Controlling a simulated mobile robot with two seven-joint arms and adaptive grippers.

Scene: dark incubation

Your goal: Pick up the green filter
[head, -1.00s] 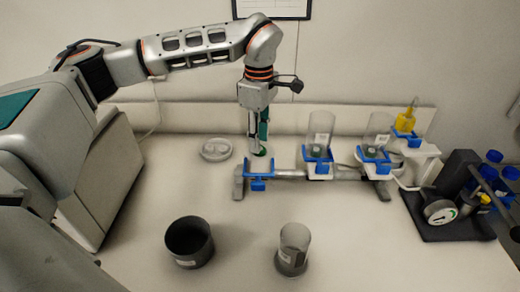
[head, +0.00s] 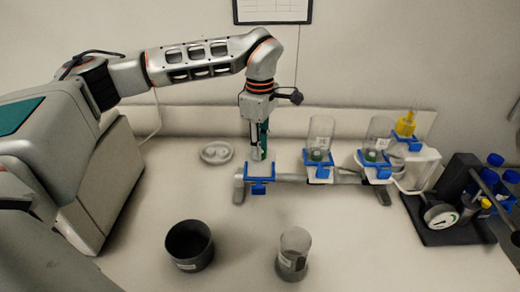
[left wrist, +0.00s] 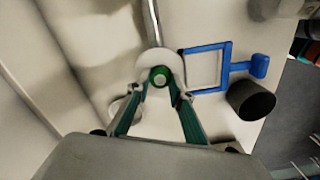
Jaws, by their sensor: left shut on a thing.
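My left gripper (head: 258,154) hangs pointing down just behind the left blue holder (head: 258,186) on the rail. In the left wrist view, its two green-lined fingers (left wrist: 160,88) converge on the green filter (left wrist: 160,76), a small round piece with a green rim and pale centre. The gripper is shut on it. A pale rounded shape surrounds the filter's far side. In the head view the fingers mostly hide the filter. The left holder also shows in the left wrist view (left wrist: 228,66) as an empty blue square frame beside the gripper. My right gripper is not in view.
Two clear cylinders (head: 320,133) (head: 378,135) with green bits at their bases stand in blue holders to the right. A white dish (head: 216,152) lies left of the gripper. A dark cup (head: 189,245) and grey beaker (head: 293,254) stand in front.

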